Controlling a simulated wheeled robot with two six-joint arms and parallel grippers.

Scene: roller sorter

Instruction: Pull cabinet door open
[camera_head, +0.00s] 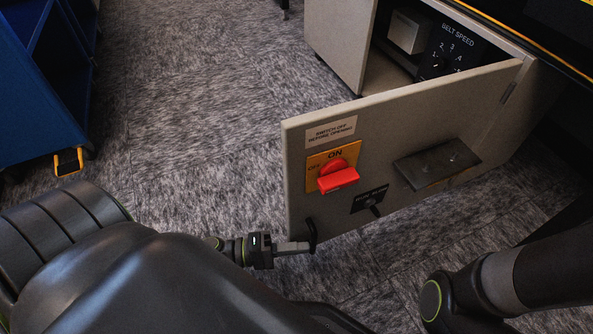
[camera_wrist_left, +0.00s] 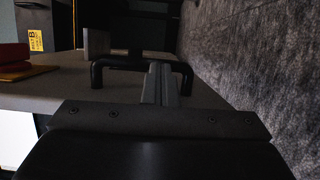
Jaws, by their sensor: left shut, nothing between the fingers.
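The grey cabinet door (camera_head: 400,150) stands wide open, swung out from the cabinet (camera_head: 345,40). Its black bar handle (camera_head: 311,236) is at the lower free corner; it also shows in the left wrist view (camera_wrist_left: 98,72). My left gripper (camera_head: 297,247) is shut and empty, its fingertips at the handle. In the left wrist view the closed fingers (camera_wrist_left: 161,82) lie within the span of the handle, by its bar; I cannot tell whether they touch it. My right arm shows at the lower right, but its gripper is not in view.
The door carries a red rotary switch (camera_head: 338,177) on a yellow plate, a label (camera_head: 331,132) and a dark plate (camera_head: 437,163). Inside the cabinet is a belt speed dial panel (camera_head: 450,52). A blue cart (camera_head: 30,110) stands at left. Carpet between is clear.

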